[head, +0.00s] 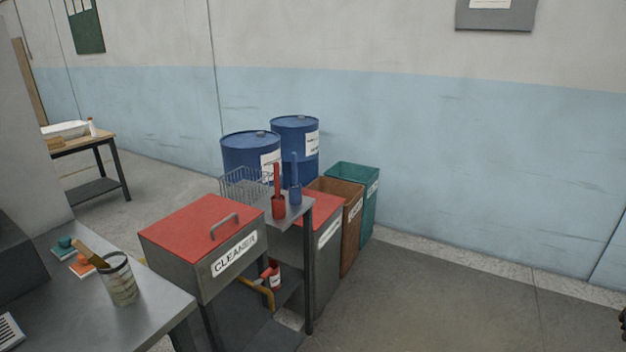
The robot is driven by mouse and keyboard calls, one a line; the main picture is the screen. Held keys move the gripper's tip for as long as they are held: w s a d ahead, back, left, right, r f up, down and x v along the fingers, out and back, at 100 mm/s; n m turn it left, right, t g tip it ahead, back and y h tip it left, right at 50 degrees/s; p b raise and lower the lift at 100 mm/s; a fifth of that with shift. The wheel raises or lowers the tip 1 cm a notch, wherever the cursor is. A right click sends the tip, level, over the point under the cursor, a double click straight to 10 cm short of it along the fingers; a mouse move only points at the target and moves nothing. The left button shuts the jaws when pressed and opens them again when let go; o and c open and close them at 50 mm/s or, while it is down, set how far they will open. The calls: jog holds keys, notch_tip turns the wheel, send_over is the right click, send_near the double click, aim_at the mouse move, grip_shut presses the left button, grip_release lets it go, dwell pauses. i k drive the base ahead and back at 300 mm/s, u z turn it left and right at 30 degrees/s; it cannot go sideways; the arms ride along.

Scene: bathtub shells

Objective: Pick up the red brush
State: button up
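The red brush (277,188) stands upright on the grey metal stand (308,205), its slim handle up and its wider red base down. A similar blue brush (295,182) stands close to its right. A wire basket (240,186) is just left of and behind the red brush. I cannot make out my gripper in the head view. Only a small dark shape shows at the right edge, and I cannot tell what it is.
A red-lidded box marked CLEANER (205,240) stands in front of the stand. Blue drums (250,150), a brown bin (350,210) and a green bin (369,185) crowd behind and right. A steel table (90,315) holds a jar (121,280). The floor at right is clear.

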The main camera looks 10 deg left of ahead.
aim_at(276, 170)
jog(key=u, duration=0.15)
jog(key=i, duration=1.25)
jog(key=u, duration=0.85)
jog(key=i, duration=0.5)
jog(key=u, duration=0.15)
